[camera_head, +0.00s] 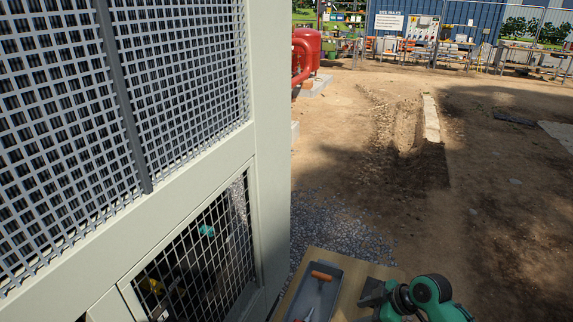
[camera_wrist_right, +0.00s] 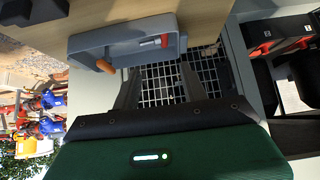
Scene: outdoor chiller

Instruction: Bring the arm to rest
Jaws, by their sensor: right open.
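My right arm (camera_head: 428,292), green and black, comes in at the bottom right of the head view. Its dark gripper (camera_head: 370,293) is over the wooden surface (camera_head: 345,297), just right of the grey tray. In the right wrist view the two dark fingers of this gripper (camera_wrist_right: 159,78) stand apart with nothing between them. A mesh panel shows beyond the gap. My left gripper is not in view.
A grey tray (camera_head: 292,304) holds an orange-handled tool (camera_head: 321,276). The tall pale chiller cabinet (camera_head: 269,130) with mesh panels fills the left, close to the wooden surface. Open dirt ground (camera_head: 480,210) lies to the right. A red tank (camera_head: 307,50) stands farther back.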

